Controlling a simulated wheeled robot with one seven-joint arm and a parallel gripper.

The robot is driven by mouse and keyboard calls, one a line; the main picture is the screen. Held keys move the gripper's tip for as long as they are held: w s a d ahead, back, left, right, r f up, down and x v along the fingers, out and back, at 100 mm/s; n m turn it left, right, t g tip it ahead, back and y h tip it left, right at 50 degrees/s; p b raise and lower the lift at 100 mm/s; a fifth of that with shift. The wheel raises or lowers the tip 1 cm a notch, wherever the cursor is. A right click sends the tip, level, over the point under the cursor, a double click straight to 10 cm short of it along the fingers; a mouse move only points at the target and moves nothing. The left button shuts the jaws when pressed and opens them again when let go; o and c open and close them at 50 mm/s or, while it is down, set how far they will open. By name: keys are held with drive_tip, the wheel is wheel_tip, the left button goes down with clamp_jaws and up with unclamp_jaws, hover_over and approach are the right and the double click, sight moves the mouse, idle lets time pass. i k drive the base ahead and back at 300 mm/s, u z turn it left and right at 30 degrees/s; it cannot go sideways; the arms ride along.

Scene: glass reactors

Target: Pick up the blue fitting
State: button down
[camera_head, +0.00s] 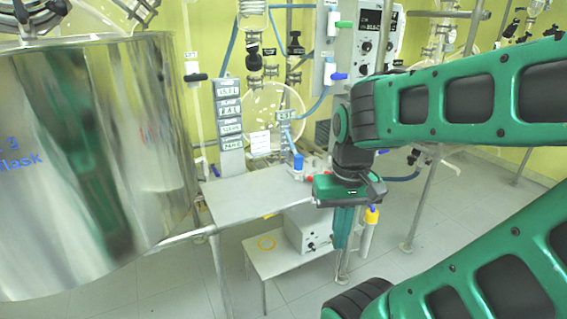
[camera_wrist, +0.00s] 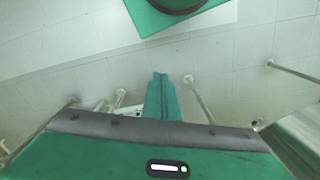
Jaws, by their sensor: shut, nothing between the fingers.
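A small blue fitting (camera_head: 298,161) stands upright on the steel table (camera_head: 245,196), near its back right corner. I take it for the task's fitting, though other small blue parts show nearby. My gripper (camera_head: 341,244) hangs fingers down to the right of the table, with its tips below the tabletop level in the picture. It is apart from the fitting. In the wrist view my gripper (camera_wrist: 159,75) shows its two green fingers together, with nothing between them. The blue fitting cannot be made out in the wrist view.
A large shiny steel vessel (camera_head: 95,150) fills the left. Glass reactors and a control box (camera_head: 368,38) stand behind. A low shelf (camera_head: 275,258) carries a white device (camera_head: 308,232). A steel post (camera_head: 424,205) stands right; tiled floor (camera_head: 385,275) is open.

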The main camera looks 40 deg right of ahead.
sight(299, 168)
drive_tip(key=u, duration=0.55)
drive_tip(key=k, duration=1)
drive_tip(key=z, duration=0.5)
drive_tip(key=i, duration=1.3)
drive_tip(key=u, duration=0.05)
